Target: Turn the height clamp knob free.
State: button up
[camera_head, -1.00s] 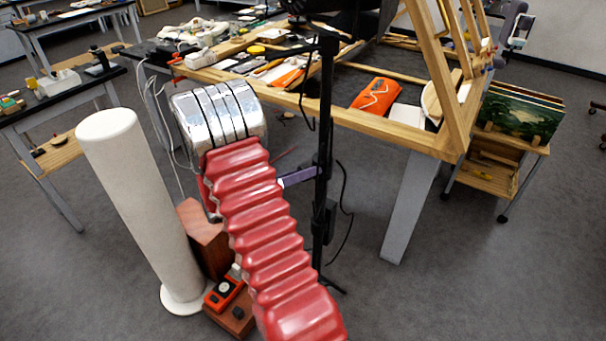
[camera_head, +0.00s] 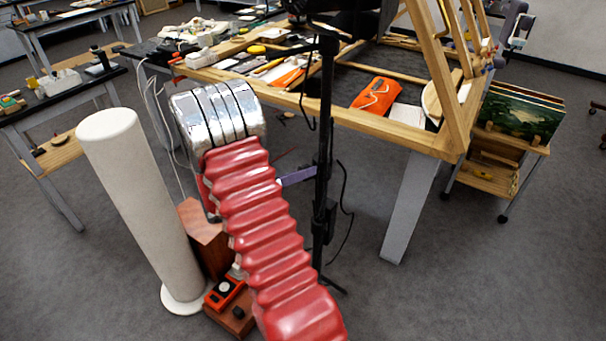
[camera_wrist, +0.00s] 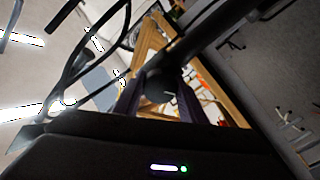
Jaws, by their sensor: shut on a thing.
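The height clamp knob (camera_wrist: 160,84) is a dark round knob in the wrist view, between the two purple fingers of my gripper (camera_wrist: 158,98). The gripper is shut on it. In the head view one purple finger of my gripper (camera_head: 298,176) reaches right to the black stand pole (camera_head: 326,110). The knob cannot be made out there. The pole also crosses the wrist view diagonally behind the knob. The stand is upright.
A wooden-edged work table (camera_head: 375,119) with tools stands close behind the pole. A white cylinder (camera_head: 135,205) stands at left, near a brown wooden box (camera_head: 205,240). Black cables hang by the pole.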

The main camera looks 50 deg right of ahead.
jog(key=shift+d+n, duration=0.15)
jog(key=shift+n, duration=0.15)
jog(key=n, duration=0.4)
jog(key=shift+w, duration=0.1)
jog(key=n, duration=1)
jog(key=shift+f+n+y, duration=0.1)
jog(key=shift+n+y, duration=0.2)
jog(key=n, duration=0.5)
jog(key=shift+f, duration=0.1)
jog(key=o, duration=1)
